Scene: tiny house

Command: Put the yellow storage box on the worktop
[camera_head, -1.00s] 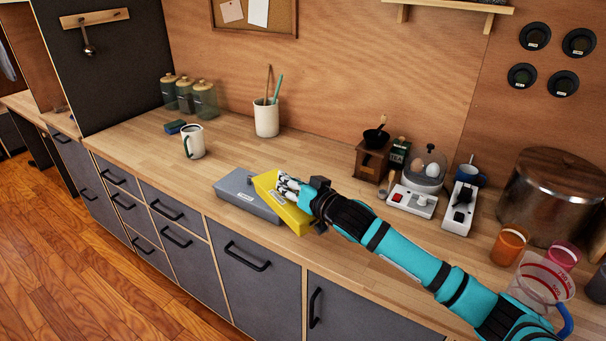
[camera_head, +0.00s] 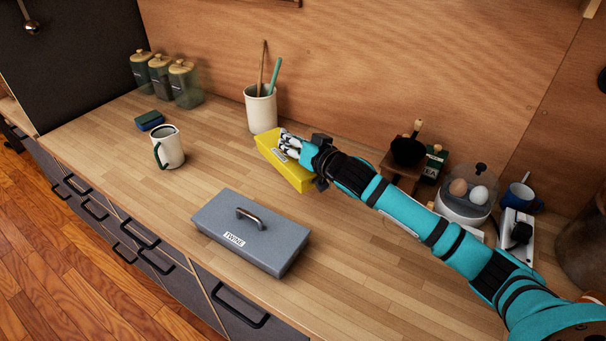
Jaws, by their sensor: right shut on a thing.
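The yellow storage box (camera_head: 291,173) is at the back of the wooden worktop (camera_head: 160,214), just right of the utensil cup. My left gripper is not in view.
A grey box labelled TWINE (camera_head: 250,232) sits near the front edge. A utensil cup (camera_head: 261,109), a mug (camera_head: 168,148), a sponge (camera_head: 149,121) and green jars (camera_head: 160,75) stand to the left. An egg cooker (camera_head: 468,194) is right. Bare worktop lies left of the grey box.

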